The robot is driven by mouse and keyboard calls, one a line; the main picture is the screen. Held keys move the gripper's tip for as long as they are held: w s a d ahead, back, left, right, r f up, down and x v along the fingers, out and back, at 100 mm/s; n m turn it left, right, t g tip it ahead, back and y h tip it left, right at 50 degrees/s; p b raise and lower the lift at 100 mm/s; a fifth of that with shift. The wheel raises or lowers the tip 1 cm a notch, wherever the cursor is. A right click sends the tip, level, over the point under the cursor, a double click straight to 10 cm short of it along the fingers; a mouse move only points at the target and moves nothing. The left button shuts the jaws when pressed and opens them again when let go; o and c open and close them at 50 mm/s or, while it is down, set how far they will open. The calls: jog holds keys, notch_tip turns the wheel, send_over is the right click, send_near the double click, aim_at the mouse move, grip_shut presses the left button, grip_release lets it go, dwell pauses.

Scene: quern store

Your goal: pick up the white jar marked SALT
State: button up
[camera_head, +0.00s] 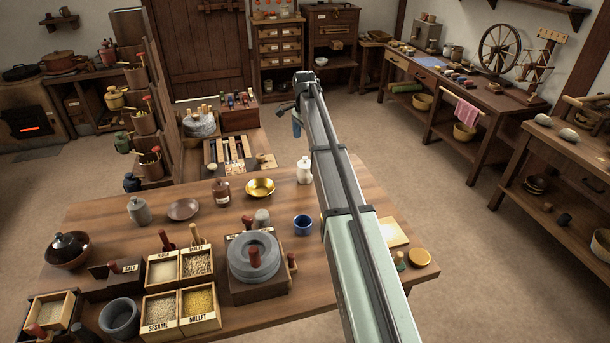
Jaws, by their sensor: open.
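A small white jar (304,170) with a knobbed top stands upright at the back edge of the wooden table, just left of my arm. I cannot read any marking on it at this size. A dark wooden box (125,269) at the left front of the table bears a label reading SALT, but it is not a white jar. My gripper (289,112) shows small and dark at the far end of my raised arm, above and beyond the white jar. It is open, apart from the jar, and I see nothing held in it. My arm partly covers its surroundings.
A gold bowl (260,187), a blue cup (303,225) and a brown bottle (221,192) stand near the white jar. A stone quern (254,256) and grain boxes (180,310) fill the table's front. Bare wood lies between the gold bowl and blue cup.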

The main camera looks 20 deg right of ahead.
aim_at(305, 159)
notch_tip(305, 159, down, 8)
jog(key=shift+f, duration=0.15)
jog(key=shift+w+d+f, duration=0.1)
jog(key=shift+w+f, duration=0.05)
jog(key=shift+f, duration=0.75)
jog(key=shift+w+d+f, duration=0.1)
jog(key=shift+w+f, duration=0.05)
jog(key=shift+f, duration=0.8)
jog(key=shift+w+f, duration=0.15)
jog(key=shift+f, duration=0.75)
jog(key=c, duration=1.4)
